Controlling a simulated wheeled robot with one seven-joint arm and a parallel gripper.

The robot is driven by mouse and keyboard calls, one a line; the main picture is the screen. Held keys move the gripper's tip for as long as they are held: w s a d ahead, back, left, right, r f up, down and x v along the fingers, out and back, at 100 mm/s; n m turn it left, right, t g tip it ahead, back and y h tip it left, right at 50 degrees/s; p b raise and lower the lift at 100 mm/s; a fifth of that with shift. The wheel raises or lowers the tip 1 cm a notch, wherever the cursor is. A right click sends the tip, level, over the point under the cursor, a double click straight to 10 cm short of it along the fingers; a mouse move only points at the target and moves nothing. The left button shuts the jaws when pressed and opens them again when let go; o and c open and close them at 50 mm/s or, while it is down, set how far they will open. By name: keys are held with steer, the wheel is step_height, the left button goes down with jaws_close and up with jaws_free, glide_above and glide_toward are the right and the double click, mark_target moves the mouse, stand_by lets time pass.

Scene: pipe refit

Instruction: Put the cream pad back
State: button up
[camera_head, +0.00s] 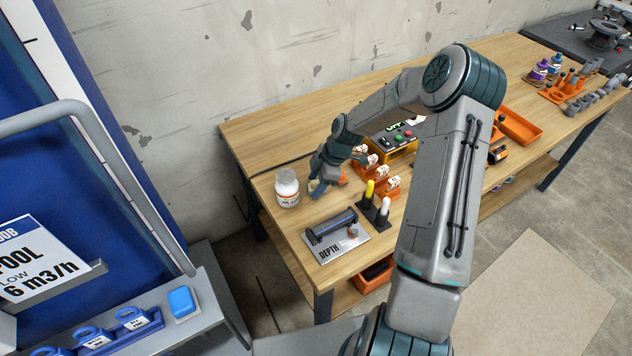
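I cannot make out a cream pad for certain; the table behind my arm is partly hidden. My gripper (317,190) points down over the left end of the wooden workbench (262,150), just right of a white labelled jar (287,188). Its fingers are small and dark here, and I cannot tell whether they are open or hold anything. Orange holders (388,187) with white-labelled pieces stand just right of my gripper. A dark stand (375,213) in front of them holds a yellow-topped stick (369,190) and a white-topped one (386,206).
A grey "DEPTH" plate (350,246) with a dark cylinder lies at the bench's front left. A control box (396,142) with buttons stands behind the holders. An orange tray (520,126) is further right. At lower left, a grey ledge (215,318) carries a blue block (182,302).

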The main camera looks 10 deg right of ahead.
steer(key=w+b+v, duration=0.1)
steer(key=v, duration=1.1)
steer(key=s+a+r+m+h, duration=0.1)
steer(key=s+r+m, duration=0.3)
steer(key=s, duration=0.5)
steer(key=s+a+r+m+t+h, duration=0.1)
steer(key=s+r+m, duration=0.4)
steer(key=s, duration=0.5)
steer(key=s+a+r+m+t+h, duration=0.1)
steer(key=s+a+r+m+h, duration=0.1)
steer(key=s+r+m, duration=0.3)
steer(key=s+m, duration=0.3)
steer(key=s, duration=0.1)
steer(key=shift+s+a+h, duration=0.25)
steer(key=shift+a+h, duration=0.05)
steer(key=shift+a, duration=0.05)
